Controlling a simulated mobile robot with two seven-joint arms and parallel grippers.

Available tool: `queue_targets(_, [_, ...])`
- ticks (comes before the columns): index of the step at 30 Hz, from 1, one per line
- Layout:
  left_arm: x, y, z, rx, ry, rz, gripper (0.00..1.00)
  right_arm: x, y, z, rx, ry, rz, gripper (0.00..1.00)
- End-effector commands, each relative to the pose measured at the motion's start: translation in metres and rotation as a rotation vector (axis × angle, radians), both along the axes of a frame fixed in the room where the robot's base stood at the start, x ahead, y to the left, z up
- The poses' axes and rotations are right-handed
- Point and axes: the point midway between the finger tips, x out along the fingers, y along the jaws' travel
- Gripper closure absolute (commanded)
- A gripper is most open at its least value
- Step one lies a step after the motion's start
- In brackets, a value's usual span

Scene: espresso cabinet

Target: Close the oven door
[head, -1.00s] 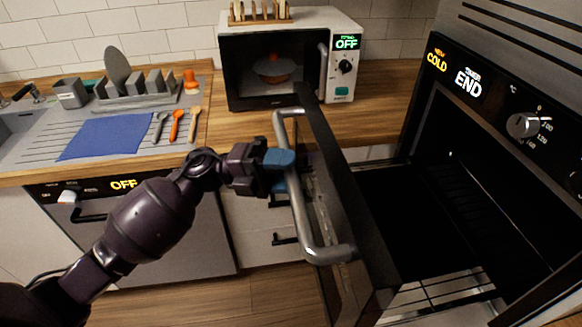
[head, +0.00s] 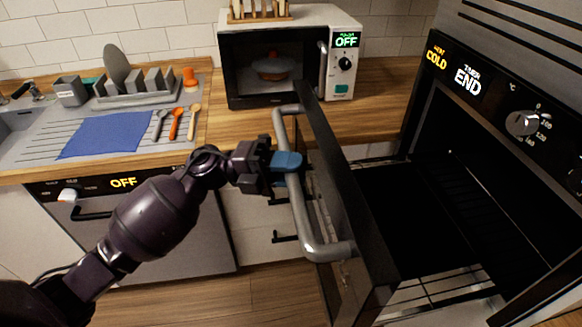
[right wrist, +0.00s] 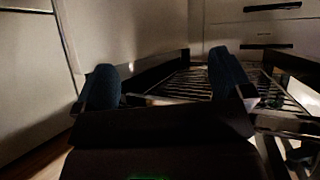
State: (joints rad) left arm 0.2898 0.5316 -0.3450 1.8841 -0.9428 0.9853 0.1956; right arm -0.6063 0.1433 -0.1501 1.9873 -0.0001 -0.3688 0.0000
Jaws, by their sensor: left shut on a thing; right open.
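The black oven door (head: 345,200) stands wide open in the head view, swung out to the left of the dark oven cavity (head: 425,215). Its long silver handle (head: 312,225) is on the door's left side. My left gripper (head: 288,165) is shut on the handle, at its upper middle part; its blue fingertips partly hide the bar. My right gripper (right wrist: 165,85) shows in the right wrist view with its two blue fingers wide apart and nothing between them.
A microwave (head: 265,65) stands on the wooden counter (head: 375,105) behind the door. A dish rack (head: 140,97), blue cloth (head: 105,135) and several utensils are at the left. In the right wrist view a wire rack (right wrist: 195,85) lies beyond my fingers.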

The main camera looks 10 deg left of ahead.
Motion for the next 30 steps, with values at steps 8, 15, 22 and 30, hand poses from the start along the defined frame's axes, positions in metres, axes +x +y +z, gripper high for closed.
queue_targets(8, [0.009,-0.022,0.001,-0.001,0.0,-0.001,1.0,0.008,0.002,0.007,0.001,-0.02,0.004,0.02])
queue_targets(15, [0.031,-0.073,0.001,-0.001,-0.002,-0.002,1.0,0.008,0.002,0.005,0.001,-0.02,0.004,0.02])
queue_targets(22, [0.055,-0.133,0.0,-0.001,-0.001,-0.002,1.0,0.002,0.001,-0.006,0.002,-0.002,0.001,0.02])
queue_targets(30, [0.084,-0.203,-0.002,-0.001,0.001,-0.002,1.0,-0.009,0.0,-0.03,0.001,0.031,-0.003,0.02])
